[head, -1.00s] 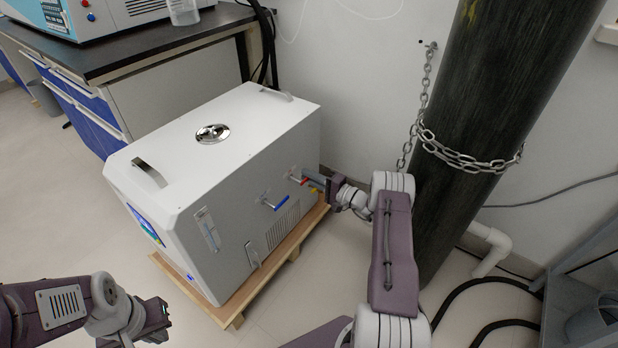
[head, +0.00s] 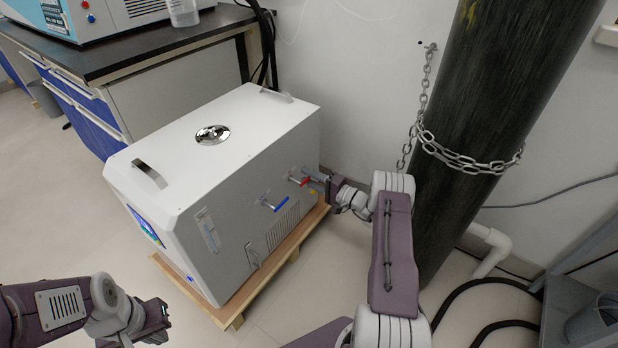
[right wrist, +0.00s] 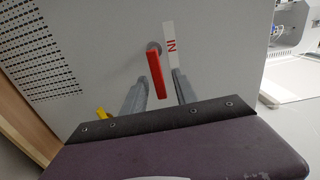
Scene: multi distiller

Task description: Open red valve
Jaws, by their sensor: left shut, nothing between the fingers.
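The red valve (head: 302,181) is a flat red lever on the side panel of the white machine (head: 230,215). In the right wrist view the red lever (right wrist: 156,74) hangs from a round grey hub, beside a label reading IN. My right gripper (head: 318,177) is at this panel. In the right wrist view it is open (right wrist: 158,84), one finger on each side of the red lever, with visible gaps on both sides. My left gripper (head: 163,312) is shut and empty, low at the left, away from the valve.
A blue-handled valve (head: 274,204) sits left of the red one. A yellow handle (right wrist: 101,113) is near my right gripper. The machine stands on a wooden pallet (head: 236,317). A dark cylinder with a chain (head: 460,160) stands close on the right.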

